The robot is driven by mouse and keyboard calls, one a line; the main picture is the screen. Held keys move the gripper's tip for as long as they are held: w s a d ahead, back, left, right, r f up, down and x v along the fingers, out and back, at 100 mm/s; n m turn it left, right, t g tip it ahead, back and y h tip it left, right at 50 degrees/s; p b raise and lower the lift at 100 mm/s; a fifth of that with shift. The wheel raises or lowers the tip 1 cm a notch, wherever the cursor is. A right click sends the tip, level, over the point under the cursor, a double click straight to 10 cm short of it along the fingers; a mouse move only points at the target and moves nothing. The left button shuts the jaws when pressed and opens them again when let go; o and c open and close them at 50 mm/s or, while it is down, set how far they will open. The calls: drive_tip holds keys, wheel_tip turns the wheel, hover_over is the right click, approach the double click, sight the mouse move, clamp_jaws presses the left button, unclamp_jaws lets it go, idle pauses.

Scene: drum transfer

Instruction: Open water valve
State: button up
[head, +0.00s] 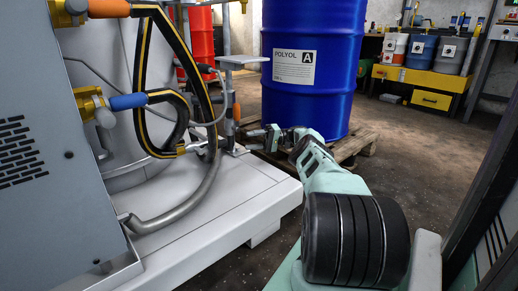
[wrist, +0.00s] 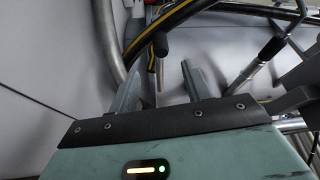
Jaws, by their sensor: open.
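My gripper (head: 258,138) is low in front of the blue drum in the head view, its fingers toward the pipe stand at left. In the wrist view my gripper (wrist: 160,75) is open, with nothing between its two fingers. A black-ended handle (wrist: 160,45) shows just beyond the gap between the fingertips, apart from them as far as I can tell. A metal rod with a black grip (wrist: 270,48) is to the right. Brass fittings (head: 92,103) with a blue collar (head: 128,101) and an orange collar (head: 108,8) are at left. I cannot tell which part is the water valve.
A blue POLYOL drum (head: 312,75) stands on a wooden pallet (head: 352,146). A yellow bench (head: 420,78) is at the back right. Floor is clear right of the pallet.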

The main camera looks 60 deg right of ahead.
drive_tip(key=shift+b+v, duration=1.3)
drive_tip(key=shift+b, duration=1)
